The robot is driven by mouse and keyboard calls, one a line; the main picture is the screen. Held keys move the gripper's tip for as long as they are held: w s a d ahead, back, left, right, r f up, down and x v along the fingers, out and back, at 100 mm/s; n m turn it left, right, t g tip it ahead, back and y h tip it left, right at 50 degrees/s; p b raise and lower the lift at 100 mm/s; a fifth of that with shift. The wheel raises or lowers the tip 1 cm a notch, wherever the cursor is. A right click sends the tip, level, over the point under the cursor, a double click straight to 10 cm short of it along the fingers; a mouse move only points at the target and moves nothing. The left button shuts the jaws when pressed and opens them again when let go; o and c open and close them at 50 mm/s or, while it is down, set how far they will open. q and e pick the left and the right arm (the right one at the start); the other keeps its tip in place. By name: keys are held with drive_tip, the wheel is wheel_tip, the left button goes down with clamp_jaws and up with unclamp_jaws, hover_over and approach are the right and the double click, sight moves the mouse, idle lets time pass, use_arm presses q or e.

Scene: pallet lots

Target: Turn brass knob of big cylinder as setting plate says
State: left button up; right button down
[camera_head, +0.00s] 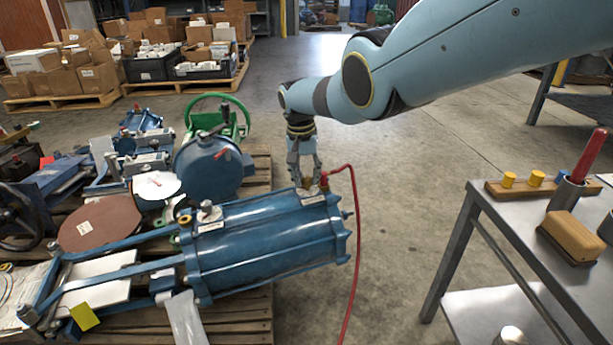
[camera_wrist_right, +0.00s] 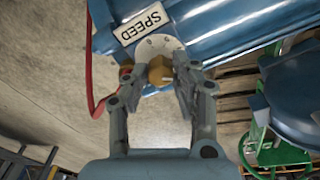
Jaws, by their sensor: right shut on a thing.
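The big blue cylinder (camera_head: 270,240) lies on a wooden pallet. My right gripper (camera_head: 306,180) reaches down to the cylinder's right end and is shut on the brass knob (camera_wrist_right: 160,71). In the right wrist view, the knob sits between the fingertips (camera_wrist_right: 168,84) on a pale round dial. A light line shows on the knob; the dial's marks are too small to read. A white plate reading SPEED (camera_wrist_right: 142,22) is beside the dial. Another small white plate (camera_head: 210,227) is at the cylinder's other end; its text is unreadable. My left gripper is out of view.
A red hose (camera_head: 354,240) runs from the cylinder's right end to the floor. Other blue machinery (camera_head: 210,165) and a green handwheel (camera_head: 218,98) crowd the pallet behind. A metal table (camera_head: 540,228) stands at right. Bare floor lies between.

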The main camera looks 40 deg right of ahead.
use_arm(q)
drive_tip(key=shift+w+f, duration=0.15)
use_arm(e)
drive_tip(key=shift+m, duration=0.8)
drive_tip(key=c, duration=1.1)
unclamp_jaws()
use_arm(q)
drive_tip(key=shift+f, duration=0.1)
use_arm(e)
drive_tip(key=shift+o, duration=0.2)
drive_tip(key=shift+r, duration=0.1)
drive_tip(key=shift+w+a+r, duration=0.1)
drive_tip(key=shift+r, duration=0.45)
wheel_tip(320, 180, up, 10)
drive_tip(key=a, duration=0.1)
drive_tip(key=shift+s+a+r, duration=0.2)
drive_tip(key=shift+a+r, duration=0.05)
